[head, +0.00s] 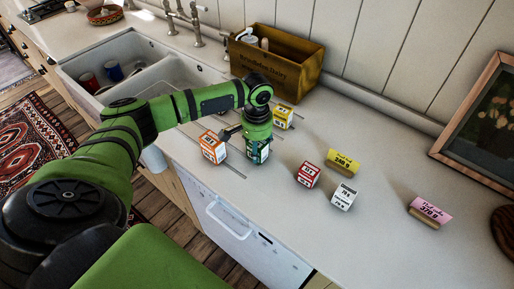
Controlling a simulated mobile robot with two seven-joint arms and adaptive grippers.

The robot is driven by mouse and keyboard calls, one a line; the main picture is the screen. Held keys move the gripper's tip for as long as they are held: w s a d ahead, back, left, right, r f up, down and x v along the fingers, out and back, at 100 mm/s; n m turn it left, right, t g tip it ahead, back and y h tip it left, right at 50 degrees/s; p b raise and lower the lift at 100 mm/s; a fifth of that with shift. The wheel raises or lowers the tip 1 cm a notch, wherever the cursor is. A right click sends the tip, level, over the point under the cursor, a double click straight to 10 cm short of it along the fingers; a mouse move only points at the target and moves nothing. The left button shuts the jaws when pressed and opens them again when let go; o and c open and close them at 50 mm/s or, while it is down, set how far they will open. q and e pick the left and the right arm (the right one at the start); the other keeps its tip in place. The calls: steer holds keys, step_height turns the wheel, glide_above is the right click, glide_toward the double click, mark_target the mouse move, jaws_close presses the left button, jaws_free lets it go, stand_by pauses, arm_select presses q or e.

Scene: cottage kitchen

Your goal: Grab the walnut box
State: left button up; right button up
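Several small labelled boxes stand on the pale counter. Their print is too small to read, so I cannot tell which is the walnut box. There is an orange-and-white box (212,148), a dark green box (259,153), a red-and-white box (308,175), a white box (343,197) and a yellow box (283,118). My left gripper (249,139) points down at the dark green box, just right of the orange one. My wrist hides most of its fingers, and whether they touch or hold the green box is unclear. My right gripper is not in view.
A wooden crate (302,72) stands against the wall. Yellow (343,162) and pink (430,211) weight cards stand at the right. A framed picture (484,122) leans at the far right. The sink (142,50) is at the left. The counter's right front is clear.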

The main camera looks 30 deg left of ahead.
arm_select(q)
steer(key=c, duration=0.4)
steer(key=shift+r, duration=0.1)
